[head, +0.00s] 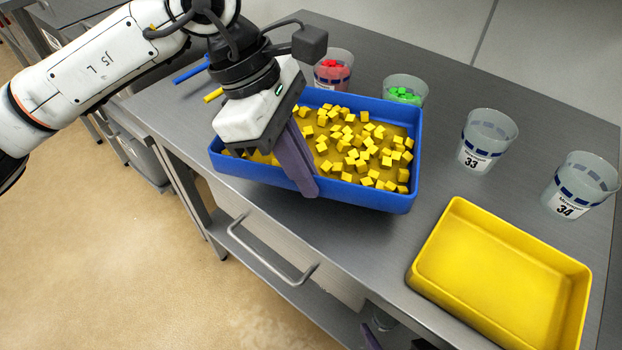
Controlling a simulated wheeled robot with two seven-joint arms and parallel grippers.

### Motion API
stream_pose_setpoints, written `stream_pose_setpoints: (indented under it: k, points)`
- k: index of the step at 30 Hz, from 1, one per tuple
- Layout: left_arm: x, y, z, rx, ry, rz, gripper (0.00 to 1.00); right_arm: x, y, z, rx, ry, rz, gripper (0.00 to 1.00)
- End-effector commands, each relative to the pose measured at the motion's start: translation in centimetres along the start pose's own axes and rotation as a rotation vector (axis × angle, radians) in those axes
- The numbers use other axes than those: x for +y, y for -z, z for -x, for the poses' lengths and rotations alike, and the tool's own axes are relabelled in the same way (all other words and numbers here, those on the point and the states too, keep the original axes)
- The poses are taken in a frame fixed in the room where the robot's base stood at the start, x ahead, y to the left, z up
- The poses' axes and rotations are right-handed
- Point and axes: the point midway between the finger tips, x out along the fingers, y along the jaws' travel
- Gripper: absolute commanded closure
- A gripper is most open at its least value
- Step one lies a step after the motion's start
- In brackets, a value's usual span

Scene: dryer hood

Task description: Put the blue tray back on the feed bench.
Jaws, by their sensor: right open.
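The blue tray (370,198) holds many small yellow cubes, bunched mostly toward its middle and right. It is over the grey metal bench (340,240), turned at an angle to the bench's front edge. Its left near corner is close to that edge. My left gripper (306,190) comes down over the tray's near wall and appears shut on it. One purple finger shows outside the wall; the other is largely hidden. Whether the tray's underside touches the bench is not clear. My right gripper (378,330) shows only partly at the bottom edge, its purple fingers apart and empty.
An empty yellow tray (440,235) lies at the bench's right. Clear cups stand behind: one with red pieces (333,72), one with green pieces (404,92), and cups labelled 33 (487,140) and 34 (579,187). A metal handle (270,258) runs along the bench front.

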Motion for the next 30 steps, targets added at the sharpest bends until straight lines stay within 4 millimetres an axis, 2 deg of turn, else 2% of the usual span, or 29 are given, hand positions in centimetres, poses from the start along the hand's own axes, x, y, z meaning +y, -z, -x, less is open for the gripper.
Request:
stream_pose_setpoints:
  k: [3, 10, 16, 28, 30]
  points:
    - [0.1, 0.6, -1.5, -0.003, -0.004, -0.001, 1.00, -0.1, -0.3, 0.1, -0.008, 0.001, -0.002, 0.20]
    - [0.1, 1.3, -3.0, -0.003, -0.006, -0.001, 1.00, -0.2, -0.2, 0.2, -0.006, 0.003, -0.002, 0.20]
    - [0.1, 2.2, -5.5, -0.004, -0.004, -0.001, 1.00, -0.2, 0.0, 0.3, -0.003, 0.004, -0.003, 0.20]
    - [0.1, 2.6, -6.3, -0.003, -0.007, -0.003, 1.00, -0.1, -0.2, -0.2, 0.000, 0.003, -0.002, 0.20]
    - [0.0, 2.6, -6.2, 0.000, -0.002, 0.000, 0.86, -0.1, -0.1, -0.1, -0.003, 0.003, -0.001, 0.20]
